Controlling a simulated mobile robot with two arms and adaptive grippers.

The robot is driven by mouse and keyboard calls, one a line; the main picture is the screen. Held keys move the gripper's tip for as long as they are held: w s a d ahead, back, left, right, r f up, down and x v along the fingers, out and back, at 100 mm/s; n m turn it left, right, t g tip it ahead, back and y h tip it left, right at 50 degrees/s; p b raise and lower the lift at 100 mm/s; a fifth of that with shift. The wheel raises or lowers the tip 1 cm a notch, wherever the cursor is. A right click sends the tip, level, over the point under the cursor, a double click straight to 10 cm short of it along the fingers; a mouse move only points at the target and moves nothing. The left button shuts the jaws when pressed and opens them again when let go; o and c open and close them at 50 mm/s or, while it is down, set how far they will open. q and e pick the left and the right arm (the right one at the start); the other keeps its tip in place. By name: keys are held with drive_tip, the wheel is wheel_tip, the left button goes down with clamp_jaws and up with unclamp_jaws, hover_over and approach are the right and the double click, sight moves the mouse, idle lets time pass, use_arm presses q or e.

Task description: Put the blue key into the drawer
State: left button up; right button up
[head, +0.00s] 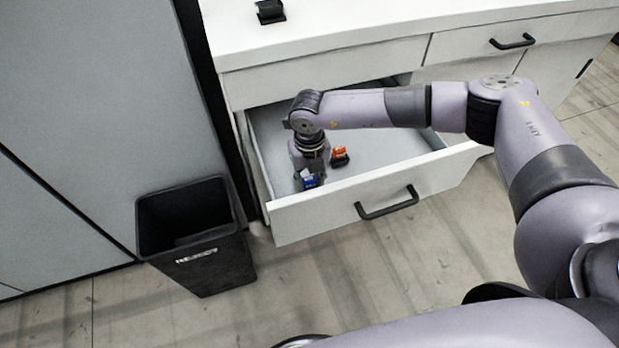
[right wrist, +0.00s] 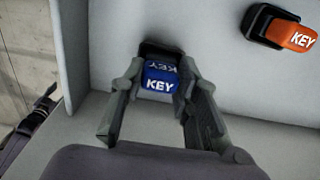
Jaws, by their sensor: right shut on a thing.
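The blue key (head: 311,181) is inside the open drawer (head: 375,197), near its front left corner. In the right wrist view the blue key (right wrist: 160,79), marked KEY, sits between the fingers of my right gripper (right wrist: 158,100). In the head view my right gripper (head: 308,172) reaches down into the drawer and is shut on the blue key. Whether the key touches the drawer floor I cannot tell. My left gripper is not in view.
An orange key (head: 340,155) lies in the drawer to the right; the right wrist view shows it too (right wrist: 290,32). A black bin (head: 195,240) marked REJECT stands left of the drawer. A small black object (head: 270,11) is on the white countertop (head: 330,25).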

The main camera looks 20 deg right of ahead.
sight(309, 179)
drive_tip(key=shift+f, duration=0.25)
drive_tip(key=shift+f, duration=0.1)
drive_tip(key=o, duration=1.1)
drive_tip(key=shift+r, duration=0.3)
drive_tip(key=shift+w+r, duration=0.1)
drive_tip(key=shift+r, duration=0.25)
wheel_tip(309, 179, up, 11)
drive_tip(key=shift+b, duration=0.65)
